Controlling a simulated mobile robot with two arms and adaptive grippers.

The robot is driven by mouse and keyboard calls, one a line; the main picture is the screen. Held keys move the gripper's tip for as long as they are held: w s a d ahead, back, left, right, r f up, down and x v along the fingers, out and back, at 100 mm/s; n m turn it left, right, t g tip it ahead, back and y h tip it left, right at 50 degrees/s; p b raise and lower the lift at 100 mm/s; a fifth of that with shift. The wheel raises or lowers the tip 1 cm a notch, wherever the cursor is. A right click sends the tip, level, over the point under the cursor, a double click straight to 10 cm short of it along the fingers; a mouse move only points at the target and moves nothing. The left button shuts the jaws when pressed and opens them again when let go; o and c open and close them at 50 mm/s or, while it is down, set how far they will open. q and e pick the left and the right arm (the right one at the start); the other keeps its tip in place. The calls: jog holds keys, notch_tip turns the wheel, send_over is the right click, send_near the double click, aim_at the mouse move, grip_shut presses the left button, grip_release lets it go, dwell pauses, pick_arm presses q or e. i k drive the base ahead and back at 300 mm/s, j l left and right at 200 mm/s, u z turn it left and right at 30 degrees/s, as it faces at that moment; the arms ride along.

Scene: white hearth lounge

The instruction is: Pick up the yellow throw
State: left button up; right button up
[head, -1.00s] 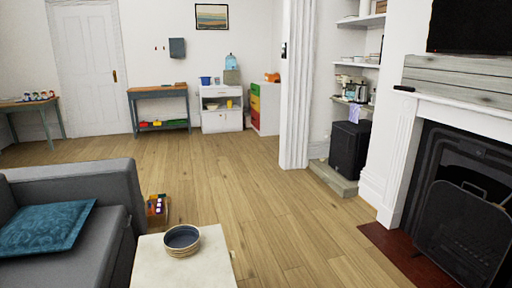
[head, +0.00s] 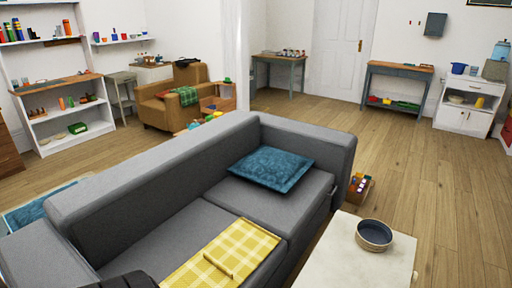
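The yellow throw (head: 232,252), yellow with white checks, lies flat over the front of the grey sofa's seat (head: 190,232) at the bottom of the head view. Its lower end is cut off by the picture's edge. A small tan stick-like thing (head: 217,265) lies on the throw. Neither of my grippers shows in the head view.
A teal cushion (head: 271,168) lies on the sofa seat. A pale table (head: 345,262) with a dark blue bowl (head: 374,235) stands right of the sofa, with a narrow gap between. A box of small items (head: 359,189) sits on the floor at the sofa's far end. Open wood floor (head: 450,190) lies to the right.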

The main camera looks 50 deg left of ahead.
aim_at(218, 266)
jog(key=u, duration=1.9)
jog(key=l+z, duration=0.15)
jog(key=l, duration=0.35)
jog(key=k, duration=0.05)
